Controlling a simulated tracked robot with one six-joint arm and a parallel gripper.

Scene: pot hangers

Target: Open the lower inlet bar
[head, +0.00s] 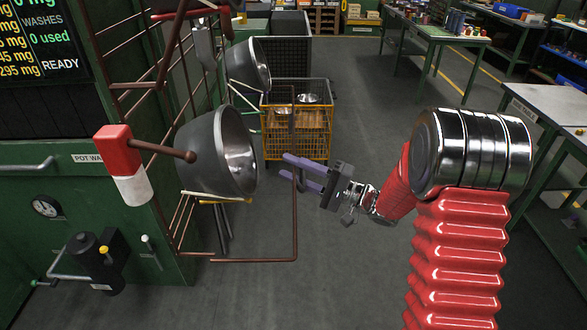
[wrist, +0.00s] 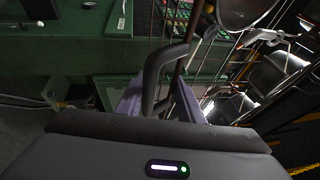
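The lower inlet bar (head: 255,260) is a thin brown bar. It runs right from the foot of the pot rack, then bends up into an upright end (head: 296,225) that stands out over the floor. My gripper (head: 298,173) is at the top of that upright, its two purple fingers pointing left and spread apart. In the wrist view a dark bent bar piece (wrist: 152,80) lies between the purple fingers (wrist: 158,105), with a gap visible. The fingers look open around it; contact is unclear.
Grey pots (head: 205,165) hang on the brown rack to the left, close to my gripper. A yellow wire cart (head: 285,130) stands behind. Green tables (head: 440,40) line the right. The floor around the bar is clear.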

